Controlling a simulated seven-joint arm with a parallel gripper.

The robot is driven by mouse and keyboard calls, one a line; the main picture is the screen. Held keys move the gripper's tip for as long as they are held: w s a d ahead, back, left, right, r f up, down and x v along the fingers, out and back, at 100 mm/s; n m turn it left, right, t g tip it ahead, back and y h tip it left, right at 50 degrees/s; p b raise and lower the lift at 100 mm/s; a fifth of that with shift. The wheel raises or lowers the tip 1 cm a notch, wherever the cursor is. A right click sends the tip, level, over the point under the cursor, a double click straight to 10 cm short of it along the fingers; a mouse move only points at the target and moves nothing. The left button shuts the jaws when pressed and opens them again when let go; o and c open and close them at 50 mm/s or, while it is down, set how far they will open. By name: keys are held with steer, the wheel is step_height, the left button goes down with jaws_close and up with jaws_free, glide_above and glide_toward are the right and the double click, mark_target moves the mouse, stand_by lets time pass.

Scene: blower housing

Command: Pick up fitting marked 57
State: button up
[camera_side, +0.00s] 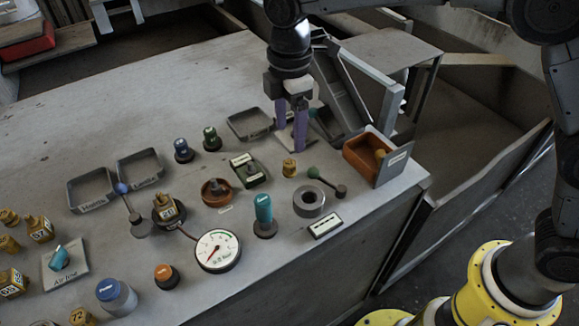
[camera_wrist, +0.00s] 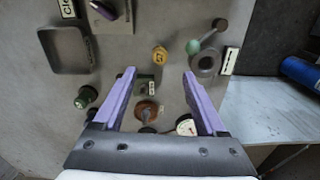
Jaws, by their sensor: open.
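The fitting marked 57 (camera_wrist: 160,56) is a small yellow piece with a dark number on it. It shows just beyond my fingertips in the wrist view, between their lines. In the side view, a small yellow fitting (camera_side: 289,168) stands on the grey bench near the right, and its number is too small to read. My gripper (camera_side: 291,138) hangs above the bench behind that fitting, with its two purple fingers pointing down. In the wrist view my gripper (camera_wrist: 158,74) is open, its fingers wide apart with nothing held between them.
A green-knobbed lever (camera_side: 326,181) and a grey ring (camera_side: 309,201) stand close to the fitting. An orange bin (camera_side: 368,156) is at the right edge. A green-framed block (camera_side: 248,171) and orange dish (camera_side: 216,192) lie left. Several other yellow fittings (camera_side: 40,229) stand far left.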

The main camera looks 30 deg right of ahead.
mark_target(289, 163)
step_height(289, 163, down, 10)
steer(key=shift+r, duration=0.1)
stand_by(0.4)
jaws_close()
stand_by(0.3)
